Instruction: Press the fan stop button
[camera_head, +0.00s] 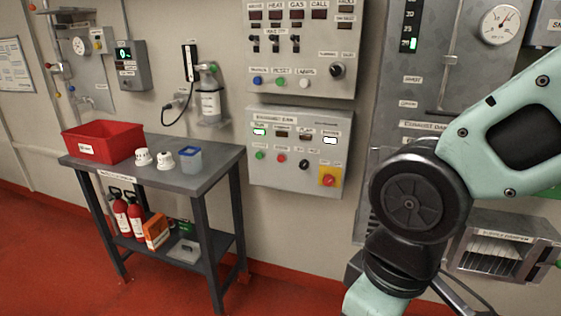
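The exhaust fan panel (262,182) is a grey box on the wall, right of the table. Along its lower row are a green button (260,155), a red button (281,158), a dark knob (304,165) and a larger red button on a yellow plate (328,178). The small labels are too blurred to read surely; the red button beside the green one looks like the fan stop. Lit indicators show in its upper row. My arm fills the right side, apart from the panel in the picture. My gripper is out of view.
An upper control panel (345,100) with switches and buttons hangs directly above. A grey table (190,178) stands left, carrying a red bin (103,142) and small items. A grey damper unit (505,248) sits at lower right. Red floor is clear in front of the fan panel.

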